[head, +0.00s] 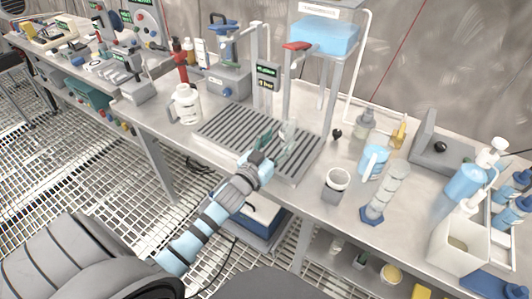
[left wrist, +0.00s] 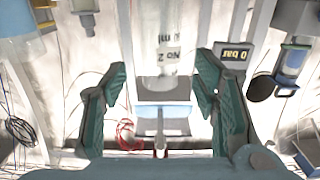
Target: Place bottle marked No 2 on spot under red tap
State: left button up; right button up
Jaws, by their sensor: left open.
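The red tap (head: 298,46) has a flat red handle on a grey post, below a blue tank. A grey slatted tray (head: 228,137) lies on the bench beneath it; I cannot make out a marked spot. My left gripper (head: 277,138) is over the right part of the tray, with green fingers spread open. In the left wrist view, the translucent bottle marked No 2 (left wrist: 168,45) is ahead between the open fingers, with a gap on both sides. Its label reads upside down there. In the head view a pale translucent shape by the fingers (head: 289,128) looks like this bottle. My right gripper is not in view.
A white jar (head: 186,103) stands left of the tray. To the right are a grey cup (head: 336,186), a blue jug (head: 374,162) and a clear cylinder (head: 385,192). A 0 bar display (left wrist: 233,53) is at the right in the wrist view. Bench in front of the jar is clear.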

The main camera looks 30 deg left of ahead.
pick_arm(q)
jog(key=s+b, duration=0.1)
jog(key=s, duration=0.3)
jog(key=s+b, duration=0.2)
jog(key=s, duration=0.2)
jog(key=shift+s+d+f, duration=0.1)
jog(key=shift+f, duration=0.1)
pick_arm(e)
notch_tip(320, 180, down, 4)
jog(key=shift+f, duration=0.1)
